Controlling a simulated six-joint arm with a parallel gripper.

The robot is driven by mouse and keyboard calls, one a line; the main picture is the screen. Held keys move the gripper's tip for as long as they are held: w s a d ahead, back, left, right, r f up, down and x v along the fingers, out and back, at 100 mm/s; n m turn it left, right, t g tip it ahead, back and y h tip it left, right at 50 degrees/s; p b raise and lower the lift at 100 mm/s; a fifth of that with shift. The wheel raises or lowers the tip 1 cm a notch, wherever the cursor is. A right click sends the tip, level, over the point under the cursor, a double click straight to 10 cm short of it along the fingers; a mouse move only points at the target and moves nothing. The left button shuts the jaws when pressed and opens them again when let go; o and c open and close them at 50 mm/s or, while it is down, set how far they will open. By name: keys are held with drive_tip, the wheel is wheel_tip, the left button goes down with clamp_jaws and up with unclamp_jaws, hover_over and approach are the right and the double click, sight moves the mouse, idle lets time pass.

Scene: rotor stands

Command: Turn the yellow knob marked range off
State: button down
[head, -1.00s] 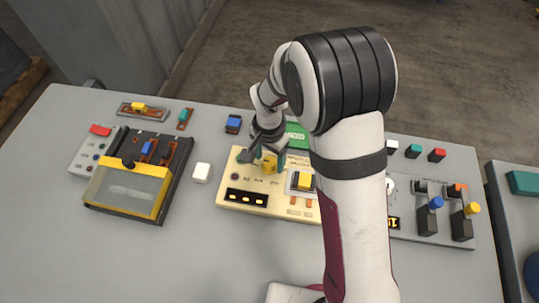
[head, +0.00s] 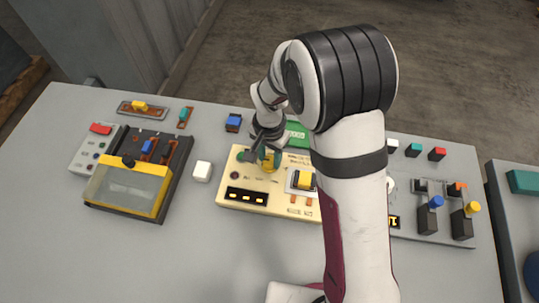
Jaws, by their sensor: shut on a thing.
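The yellow knob (head: 268,166) sits on the upper part of a cream panel (head: 226,190) in the middle of the table. My gripper (head: 261,159) comes down over the knob from above, with a dark finger on either side of it. It is shut on the knob, which is partly hidden between the fingers. The knob's marking and pointer are too small to read.
Left of the panel are a white block (head: 202,171) and a yellow-framed box with a clear cover (head: 130,188). A blue block (head: 233,123) and a green board (head: 297,135) lie behind. A grey panel with levers (head: 455,238) stands at right. My arm hides the middle-right.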

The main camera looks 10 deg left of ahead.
drive_tip(key=n, duration=0.8)
drive_tip(key=shift+n, duration=0.3)
drive_tip(key=n, duration=0.4)
drive_tip(key=shift+n, duration=0.3)
drive_tip(key=n, duration=1.3)
drive_tip(key=shift+n, duration=0.3)
drive_tip(key=n, duration=0.4)
drive_tip(key=shift+w, duration=0.1)
drive_tip(key=shift+n, duration=2)
